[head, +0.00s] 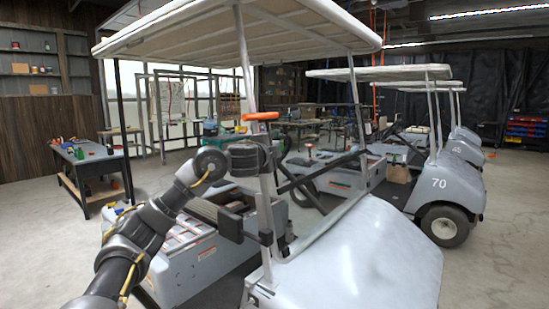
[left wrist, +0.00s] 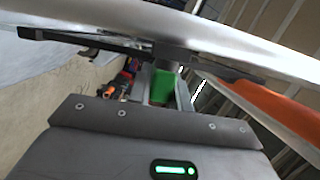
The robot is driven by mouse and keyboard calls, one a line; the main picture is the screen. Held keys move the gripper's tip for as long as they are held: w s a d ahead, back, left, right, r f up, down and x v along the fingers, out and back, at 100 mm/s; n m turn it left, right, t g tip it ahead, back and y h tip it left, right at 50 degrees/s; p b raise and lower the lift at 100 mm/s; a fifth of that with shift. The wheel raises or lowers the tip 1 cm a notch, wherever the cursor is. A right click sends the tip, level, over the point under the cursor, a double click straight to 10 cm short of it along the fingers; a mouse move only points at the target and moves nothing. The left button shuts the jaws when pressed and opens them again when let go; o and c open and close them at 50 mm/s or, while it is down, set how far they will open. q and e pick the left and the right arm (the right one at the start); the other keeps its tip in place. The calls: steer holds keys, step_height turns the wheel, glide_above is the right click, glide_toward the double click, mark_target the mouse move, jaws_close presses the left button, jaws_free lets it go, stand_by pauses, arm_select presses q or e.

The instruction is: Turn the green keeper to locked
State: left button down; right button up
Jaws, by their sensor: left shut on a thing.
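The green keeper (left wrist: 162,86) shows in the left wrist view as a small green block beneath a dark bracket (left wrist: 172,52) beside the pale roof post (left wrist: 220,38). My left gripper (left wrist: 163,92) is shut on it, with a grey finger on each side. In the head view the left gripper (head: 268,157) is at the near roof post of the front cart, just below an orange part (head: 261,116). There the keeper is hidden behind the gripper and post. I cannot read which position the keeper is in. My right gripper is in neither view.
The front cart's white roof (head: 240,28) spans overhead, and its grey front cowl (head: 360,262) lies close on the right. A dark bar (head: 322,172) runs between posts. More carts stand behind at right. A black workbench (head: 92,165) stands left, with open floor around it.

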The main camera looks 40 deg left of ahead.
arm_select(q)
steer(key=shift+f, duration=0.1)
steer(key=c, duration=1.3)
jaws_free()
steer(key=shift+s, duration=0.1)
steer(key=p+v, duration=0.1)
steer(key=v, duration=0.9)
steer(key=shift+s+d, duration=0.15)
steer(key=shift+s, duration=0.15)
